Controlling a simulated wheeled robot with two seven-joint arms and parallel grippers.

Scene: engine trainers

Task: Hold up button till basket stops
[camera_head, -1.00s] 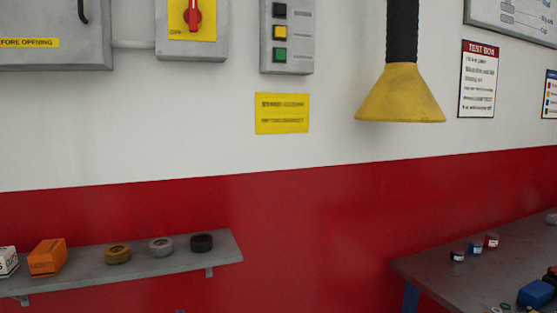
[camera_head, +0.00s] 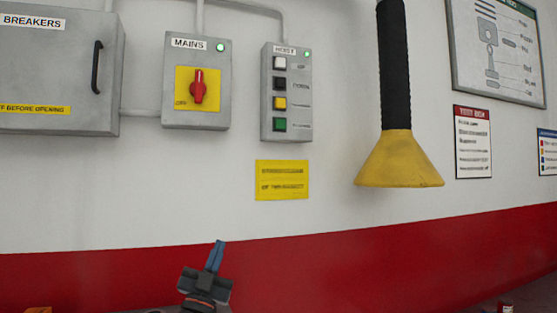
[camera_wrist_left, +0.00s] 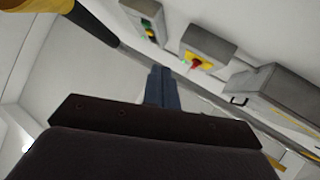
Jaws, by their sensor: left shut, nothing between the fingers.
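The hoist control box (camera_head: 287,92) is on the white wall in the head view, with a lit green lamp at its top right. Its top white button (camera_head: 279,63) has a label beside it that seems to read UP; black, yellow and green buttons sit below it. The box also shows at the top of the left wrist view (camera_wrist_left: 145,18). My left gripper (camera_head: 216,256) is shut and empty, blue fingers pointing up, below and left of the box and apart from it. It also shows in the left wrist view (camera_wrist_left: 161,86). My right gripper and the basket are not in view.
The mains box (camera_head: 196,80) with a red rotary switch and the breakers cabinet (camera_head: 60,68) are left of the hoist box. A yellow cone on a black hose (camera_head: 399,160) hangs to the right. A yellow sign (camera_head: 282,180) is below the hoist box.

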